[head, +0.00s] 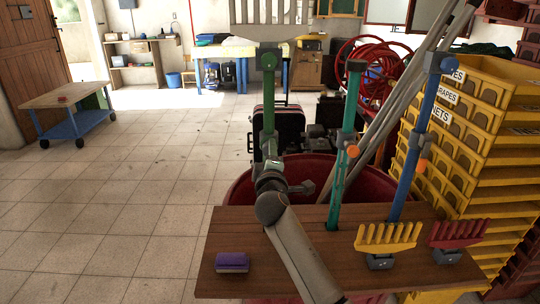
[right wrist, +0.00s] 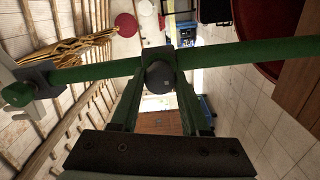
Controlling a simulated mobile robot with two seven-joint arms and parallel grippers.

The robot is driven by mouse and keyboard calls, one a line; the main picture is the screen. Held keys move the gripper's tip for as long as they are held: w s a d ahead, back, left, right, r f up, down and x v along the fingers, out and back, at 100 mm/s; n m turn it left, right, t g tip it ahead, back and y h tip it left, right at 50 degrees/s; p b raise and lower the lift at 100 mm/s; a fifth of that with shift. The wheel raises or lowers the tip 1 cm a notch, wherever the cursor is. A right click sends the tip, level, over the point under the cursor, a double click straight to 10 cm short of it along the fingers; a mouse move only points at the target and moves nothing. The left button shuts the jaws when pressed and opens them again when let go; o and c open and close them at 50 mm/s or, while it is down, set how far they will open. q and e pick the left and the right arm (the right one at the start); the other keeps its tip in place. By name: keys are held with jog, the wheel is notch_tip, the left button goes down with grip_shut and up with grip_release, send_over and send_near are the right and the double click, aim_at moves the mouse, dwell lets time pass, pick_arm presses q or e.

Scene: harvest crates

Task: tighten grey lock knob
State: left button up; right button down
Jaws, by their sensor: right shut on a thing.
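In the right wrist view the green pole (right wrist: 250,52) runs across the picture. A round grey knob (right wrist: 159,77) sits at a grey collar on this pole. My right gripper (right wrist: 158,84) is shut on the grey knob, with one finger on each side. In the head view my right gripper (head: 269,170) is at the lower pole, and the knob cannot be made out there. My left gripper is in neither view.
A wooden board (head: 325,270) carries a purple block (head: 232,262), a yellow rake head (head: 388,238) and a red rake head (head: 458,234). A teal pole (head: 346,140) and a blue pole (head: 414,150) stand at right. Yellow crates (head: 475,130) are stacked beyond.

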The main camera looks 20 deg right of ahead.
dwell(0.3)
jog(key=shift+c, duration=1.9)
grip_release()
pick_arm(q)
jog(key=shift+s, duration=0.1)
